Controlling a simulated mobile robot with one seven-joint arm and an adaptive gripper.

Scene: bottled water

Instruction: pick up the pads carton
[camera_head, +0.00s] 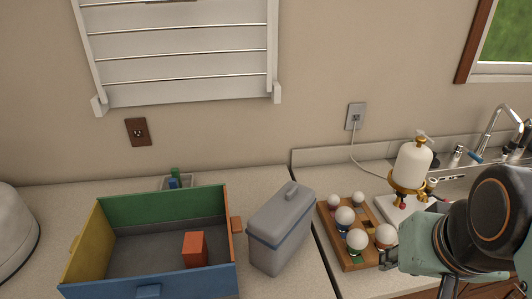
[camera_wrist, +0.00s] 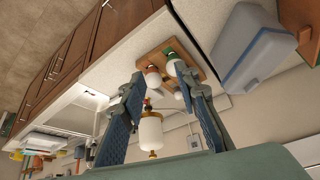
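No carton carries a readable label, so I cannot tell for certain which thing is the pads carton. A small plain orange box (camera_head: 195,250) stands inside the open multicoloured bin (camera_head: 221,271), on its right side. My gripper (camera_head: 418,275) is at the lower right in the head view, over the counter by the sink and well to the right of the bin. In the wrist view my gripper (camera_wrist: 158,80) has its two blue-padded fingers apart with nothing held between them. The orange box does not show clearly in the wrist view.
A grey lidded container (camera_head: 281,228) stands between the bin and a wooden tray (camera_head: 352,262) of round-topped bottles. A white pump dispenser (camera_head: 412,165) stands behind my gripper. A white drying rack (camera_head: 180,45) hangs on the wall. A gap splits the counters.

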